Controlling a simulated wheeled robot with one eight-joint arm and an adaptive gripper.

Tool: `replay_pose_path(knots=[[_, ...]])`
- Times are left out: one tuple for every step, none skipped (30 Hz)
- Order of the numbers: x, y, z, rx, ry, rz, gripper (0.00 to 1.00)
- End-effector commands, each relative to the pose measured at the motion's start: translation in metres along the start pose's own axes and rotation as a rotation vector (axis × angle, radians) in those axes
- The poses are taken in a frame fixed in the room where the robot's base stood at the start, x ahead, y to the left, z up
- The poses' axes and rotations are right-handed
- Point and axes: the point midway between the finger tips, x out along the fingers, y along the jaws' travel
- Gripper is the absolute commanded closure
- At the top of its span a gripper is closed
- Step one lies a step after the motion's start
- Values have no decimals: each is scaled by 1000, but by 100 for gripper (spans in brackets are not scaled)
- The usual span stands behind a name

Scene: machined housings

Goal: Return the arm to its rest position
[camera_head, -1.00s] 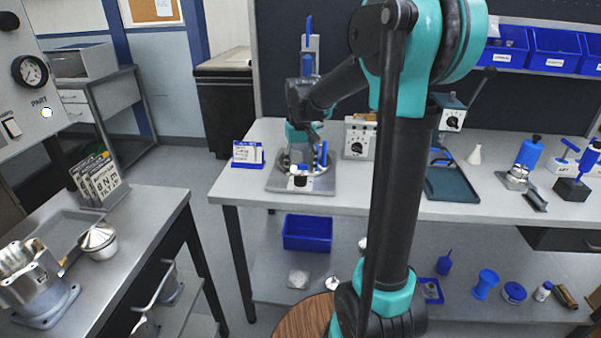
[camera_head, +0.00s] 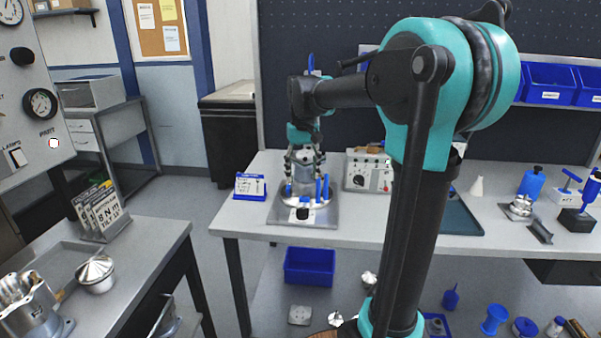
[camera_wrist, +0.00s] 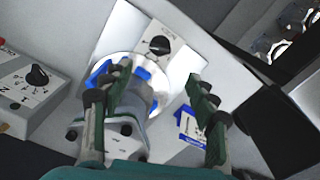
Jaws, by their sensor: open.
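My gripper (camera_head: 305,158) points down just above the fixture on the far bench. Its fingers are spread in the wrist view (camera_wrist: 159,76), with nothing visibly held between them. A silvery machined housing (camera_head: 307,184) stands on the fixture plate (camera_head: 324,217), among blue clamps. In the wrist view the housing (camera_wrist: 143,100) is partly hidden behind the left finger, and the plate (camera_wrist: 185,50) shows with its black knob. I cannot tell whether a finger touches the housing. My arm reaches out across the bench, bent at the elbow.
A blue-framed label card (camera_head: 250,187) stands left of the fixture, a control box (camera_head: 368,172) right of it. A dark tray (camera_head: 458,216) and blue tools lie farther right. A side bench (camera_head: 150,235) with metal parts is at left. Open floor lies between the benches.

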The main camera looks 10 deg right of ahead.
Motion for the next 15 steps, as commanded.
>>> replay_pose_path(knots=[[2, 1, 2, 2, 4, 0, 41], [5, 2, 4, 4, 8, 0, 41], [12, 4, 10, 8, 17, 0, 41], [18, 6, 15, 12, 27, 0, 41], [26, 9, 22, 17, 41, -1, 41], [38, 13, 33, 25, 60, -1, 41], [49, 16, 43, 31, 79, 0, 41], [61, 19, 54, 38, 98, 0, 41], [78, 23, 70, 49, 126, 1, 41], [91, 26, 82, 57, 148, 2, 41], [104, 29, 95, 64, 170, 3, 41], [120, 32, 112, 74, 198, 4, 41], [132, 34, 125, 82, 218, 6, 41], [144, 36, 137, 88, 239, 7, 41], [158, 37, 153, 96, 263, 9, 41]])
